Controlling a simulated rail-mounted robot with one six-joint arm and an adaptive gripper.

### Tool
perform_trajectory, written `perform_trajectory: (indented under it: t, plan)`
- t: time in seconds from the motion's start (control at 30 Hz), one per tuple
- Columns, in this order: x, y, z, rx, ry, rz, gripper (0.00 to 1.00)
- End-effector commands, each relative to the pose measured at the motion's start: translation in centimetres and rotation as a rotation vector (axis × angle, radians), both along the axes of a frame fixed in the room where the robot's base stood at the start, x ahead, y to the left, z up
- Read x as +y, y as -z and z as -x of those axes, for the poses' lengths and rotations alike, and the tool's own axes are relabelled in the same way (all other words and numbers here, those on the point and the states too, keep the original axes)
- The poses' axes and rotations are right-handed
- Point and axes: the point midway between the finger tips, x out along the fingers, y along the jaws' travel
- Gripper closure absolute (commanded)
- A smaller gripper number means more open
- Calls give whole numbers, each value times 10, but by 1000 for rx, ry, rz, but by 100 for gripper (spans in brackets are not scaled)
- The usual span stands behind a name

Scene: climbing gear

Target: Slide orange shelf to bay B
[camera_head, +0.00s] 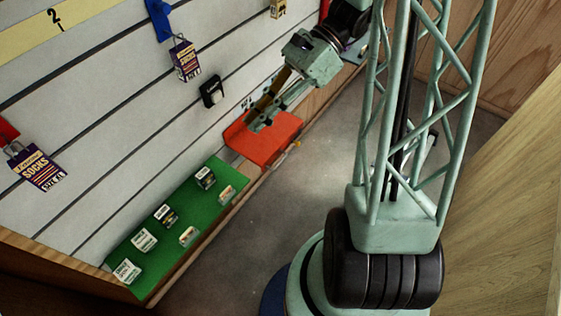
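The orange shelf (262,148) sticks out from the low part of the white slatted wall, just right of the green shelf. It looks empty. My gripper (260,118) reaches down from the upper right, with its fingers over the back part of the orange shelf near the wall. The fingers hide some of the shelf. I cannot tell whether they touch it or are closed on it. No label reading bay B is legible; small dark marks show on the wall just behind my gripper.
A green shelf (150,248) with several small boxes stands left of the orange shelf. Sock packs hang above (186,60) and at far left (37,167); a black item (212,91) hangs nearer. A yellow strip (40,30) reads 2. The grey floor (290,215) in front is clear.

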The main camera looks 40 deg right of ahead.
Motion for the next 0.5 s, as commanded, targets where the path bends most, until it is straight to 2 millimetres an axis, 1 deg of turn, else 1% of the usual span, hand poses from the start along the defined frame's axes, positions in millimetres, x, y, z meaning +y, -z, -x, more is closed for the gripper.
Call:
perform_trajectory:
  t: [0.5]
  plan:
    - [-34, 42, -20, 148, 255, -159, 89]
